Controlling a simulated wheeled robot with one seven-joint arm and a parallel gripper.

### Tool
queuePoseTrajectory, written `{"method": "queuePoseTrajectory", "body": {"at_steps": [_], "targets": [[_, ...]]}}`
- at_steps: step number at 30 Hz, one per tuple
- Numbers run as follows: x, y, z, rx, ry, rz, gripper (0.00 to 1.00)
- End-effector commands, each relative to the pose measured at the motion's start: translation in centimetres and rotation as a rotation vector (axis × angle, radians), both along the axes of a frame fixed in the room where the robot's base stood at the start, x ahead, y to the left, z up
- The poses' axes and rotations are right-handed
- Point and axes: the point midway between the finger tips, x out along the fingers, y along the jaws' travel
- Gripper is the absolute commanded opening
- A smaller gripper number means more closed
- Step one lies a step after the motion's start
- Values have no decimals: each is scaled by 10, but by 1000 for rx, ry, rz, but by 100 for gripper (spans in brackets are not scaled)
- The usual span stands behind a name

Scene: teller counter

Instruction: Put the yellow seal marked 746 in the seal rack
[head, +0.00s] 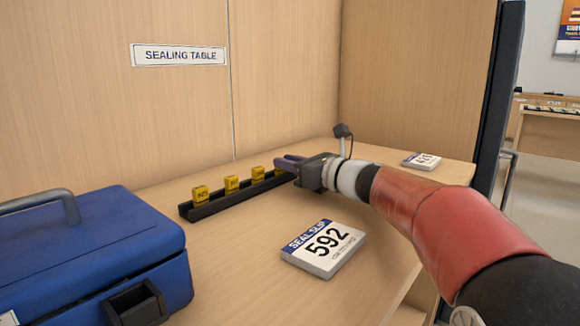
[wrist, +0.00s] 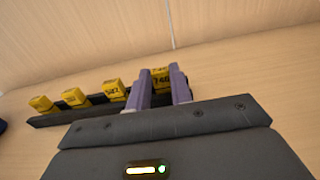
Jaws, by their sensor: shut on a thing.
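The black seal rack (head: 222,206) lies on the table in the head view and also shows in the wrist view (wrist: 52,121). Several yellow seals sit along it, such as the left one (head: 200,194). My gripper (head: 285,163) is at the rack's right end, its purple fingers shut on a yellow seal (wrist: 161,80). That seal's label seems to start with 74; the last digit is hard to read. It is in line with the other seals, over or in the rack; the fingers hide its base, so I cannot tell whether it is seated.
A blue case (head: 90,245) stands at the front left. A seal slip pad reading 592 (head: 323,248) lies in front of the rack, and another pad (head: 421,160) lies at the far right. A wood panel (head: 180,110) rises behind the rack.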

Motion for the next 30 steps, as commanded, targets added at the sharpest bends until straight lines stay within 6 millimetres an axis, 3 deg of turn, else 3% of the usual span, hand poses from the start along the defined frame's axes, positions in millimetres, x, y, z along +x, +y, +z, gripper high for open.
{"method": "queuePoseTrajectory", "body": {"at_steps": [9, 10, 15, 25, 30], "targets": [[0, 0, -4, 0, 0, 0, 0], [0, 0, -3, 0, 0, 0, 23], [0, 0, -2, 0, 0, 0, 43], [0, 0, 3, 1, -1, 0, 43], [-14, -20, 2, 0, -1, -5, 43]]}}
